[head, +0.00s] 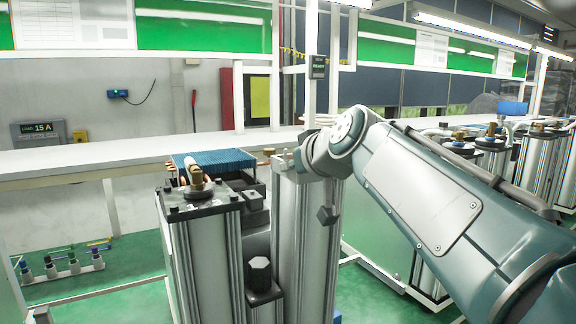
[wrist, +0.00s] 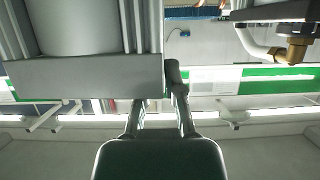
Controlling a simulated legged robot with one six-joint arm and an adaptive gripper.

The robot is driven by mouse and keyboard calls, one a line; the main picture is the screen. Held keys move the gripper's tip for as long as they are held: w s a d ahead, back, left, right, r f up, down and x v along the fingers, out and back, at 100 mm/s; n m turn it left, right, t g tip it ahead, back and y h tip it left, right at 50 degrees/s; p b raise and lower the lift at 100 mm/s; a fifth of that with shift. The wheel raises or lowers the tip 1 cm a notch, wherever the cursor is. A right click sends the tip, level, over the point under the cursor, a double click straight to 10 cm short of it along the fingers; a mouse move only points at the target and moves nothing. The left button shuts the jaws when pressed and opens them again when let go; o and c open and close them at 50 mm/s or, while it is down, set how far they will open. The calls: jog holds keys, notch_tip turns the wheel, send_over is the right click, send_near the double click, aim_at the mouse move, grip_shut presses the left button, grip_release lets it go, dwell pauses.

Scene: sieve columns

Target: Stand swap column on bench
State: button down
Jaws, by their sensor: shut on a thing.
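A grey, ribbed column (head: 305,245) stands upright in the middle of the head view, just below the end of my arm. I take it as the swap column. In the wrist view, a ribbed column with a pale end plate (wrist: 85,82) fills the upper left, very close. My gripper (wrist: 165,100) is shut on it at the plate's edge; the exact contact is partly hidden. The long white bench (head: 90,158) runs across behind the column, with bare surface at left.
Another column with a black cap and brass fitting (head: 199,187) stands close at left. A blue ribbed block (head: 215,160) is behind it. More capped columns (head: 490,143) stand at right. A rack of small fittings (head: 62,268) is on the green floor at lower left.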

jog(key=s+d+r, duration=0.1)
jog(key=s+d, duration=0.6)
jog(key=s, duration=0.3)
jog(key=shift+s+r, duration=0.3)
jog(key=shift+s, duration=0.1)
dwell(1.7)
